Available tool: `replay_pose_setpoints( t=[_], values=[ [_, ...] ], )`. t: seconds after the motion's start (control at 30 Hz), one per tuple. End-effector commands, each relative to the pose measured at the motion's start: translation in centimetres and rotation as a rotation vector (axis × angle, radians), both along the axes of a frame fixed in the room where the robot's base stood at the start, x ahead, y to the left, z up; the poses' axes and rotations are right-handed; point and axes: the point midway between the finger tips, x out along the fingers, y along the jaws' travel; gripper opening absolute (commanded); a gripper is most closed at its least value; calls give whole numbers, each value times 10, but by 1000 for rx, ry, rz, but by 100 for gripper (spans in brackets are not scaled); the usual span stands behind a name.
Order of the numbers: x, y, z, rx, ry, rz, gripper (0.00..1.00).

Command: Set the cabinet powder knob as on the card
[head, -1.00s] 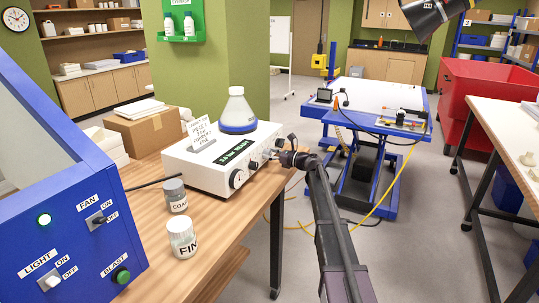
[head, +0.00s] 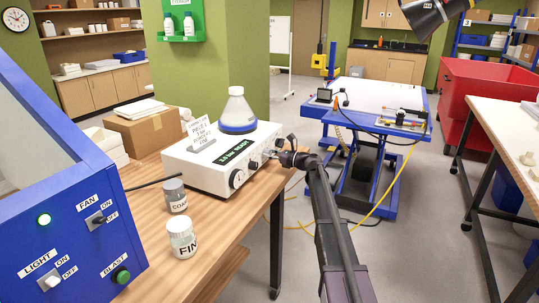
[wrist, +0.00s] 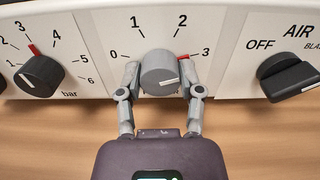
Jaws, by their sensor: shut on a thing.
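The powder unit (head: 205,170) is a white box on the wooden table. Its grey powder knob (wrist: 160,77) has a scale from 0 to 3 in the wrist view. The knob's white line points right, a little below the 3, and a red mark sits beside the 3. My gripper (wrist: 160,68) is shut on this knob, one finger on each side. It also shows at the unit's front in the head view (head: 274,154). The card (head: 201,134) stands on top of the unit; its small print is hard to read in full.
A black bar knob (wrist: 38,76) is left of the grey knob and a black air switch (wrist: 288,77) is right. Two jars, one labelled COA (head: 175,196) and one FIN (head: 182,240), stand before the unit. A blue cabinet (head: 75,225) fills the left.

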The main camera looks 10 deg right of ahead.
Motion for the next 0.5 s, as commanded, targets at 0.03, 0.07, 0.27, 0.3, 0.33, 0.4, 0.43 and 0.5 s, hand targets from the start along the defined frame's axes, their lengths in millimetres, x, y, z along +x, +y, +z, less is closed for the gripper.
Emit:
replay_pose_setpoints(
  t=[0.03,0.07,0.27,0.3,0.33,0.4,0.43,0.5],
  values=[
    [1,1,0,-10,-16,0,1],
    [1,1,0,-19,-27,0,1],
    [1,1,0,-93,-130,1,1],
    [1,1,0,-111,-156,1,1],
    [1,1,0,-126,-176,1,1],
    [1,1,0,-161,-224,1,1],
    [1,1,0,-176,-245,0,1],
    [1,1,0,-214,-297,0,1]
  ],
)
